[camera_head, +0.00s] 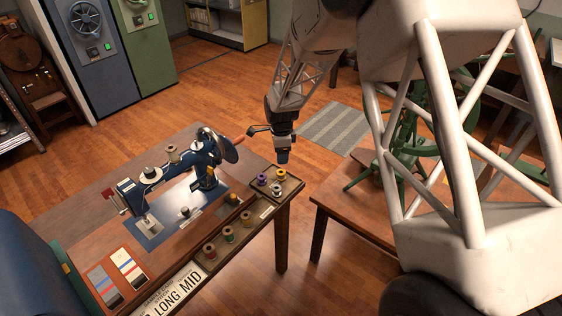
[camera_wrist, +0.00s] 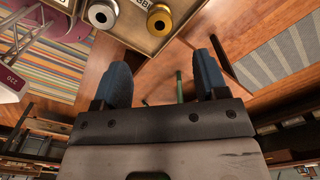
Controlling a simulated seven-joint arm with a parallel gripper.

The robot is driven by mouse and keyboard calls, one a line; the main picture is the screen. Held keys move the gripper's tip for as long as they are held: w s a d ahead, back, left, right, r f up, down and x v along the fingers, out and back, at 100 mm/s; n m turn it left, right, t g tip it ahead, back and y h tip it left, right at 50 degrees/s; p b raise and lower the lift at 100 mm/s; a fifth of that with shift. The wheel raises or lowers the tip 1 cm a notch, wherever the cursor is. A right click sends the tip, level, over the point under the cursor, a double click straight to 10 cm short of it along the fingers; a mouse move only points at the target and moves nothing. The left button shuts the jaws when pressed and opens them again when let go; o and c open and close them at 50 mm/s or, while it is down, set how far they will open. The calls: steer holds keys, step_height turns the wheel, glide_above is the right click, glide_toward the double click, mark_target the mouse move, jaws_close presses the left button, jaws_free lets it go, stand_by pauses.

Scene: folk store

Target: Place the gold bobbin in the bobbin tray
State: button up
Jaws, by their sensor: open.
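The gold bobbin (camera_head: 280,175) stands in the small dark bobbin tray (camera_head: 297,185) at the table's right corner. A purple bobbin (camera_head: 262,179) and a silver bobbin (camera_head: 276,189) stand in the same tray. In the wrist view the gold bobbin (camera_wrist: 159,20) shows at the top edge, beside the silver bobbin (camera_wrist: 101,14), within the tray's rim (camera_wrist: 150,52). My gripper (camera_head: 283,158) hangs by the tray's far side, pointing down. In the wrist view its two blue fingers (camera_wrist: 160,65) are apart with nothing held between them, and the gold bobbin is beyond their tips.
A blue sewing machine (camera_head: 180,165) stands on the wooden table, left of the tray. Several spools, including a green one (camera_head: 228,235), line the table's front edge. A second wooden table (camera_head: 350,208) with a green machine stands at right. Wood floor lies between the tables.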

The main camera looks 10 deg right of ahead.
step_height(320, 180, up, 3)
steer(key=shift+r, duration=0.1)
stand_by(0.9)
steer(key=s+d+r+n+t, duration=0.1)
steer(key=s+d+r+n, duration=0.25)
steer(key=s+r, duration=0.6)
steer(key=s+d+r+n, duration=0.3)
steer(key=s+r+n, duration=0.2)
steer(key=s+r, duration=0.45)
steer(key=s+d+r+n, duration=0.1)
steer(key=s+r+n, duration=0.1)
steer(key=s, duration=0.5)
steer(key=s+d+r+n+t, duration=0.1)
steer(key=s+n, duration=0.3)
steer(key=s, duration=0.4)
steer(key=s+d+r+n, duration=0.1)
steer(key=s+r+n, duration=0.1)
steer(key=s, duration=0.6)
steer(key=shift+s+d+r+n+t, duration=0.2)
steer(key=shift+d+r+n+t, duration=0.15)
steer(key=shift+d+n, duration=0.1)
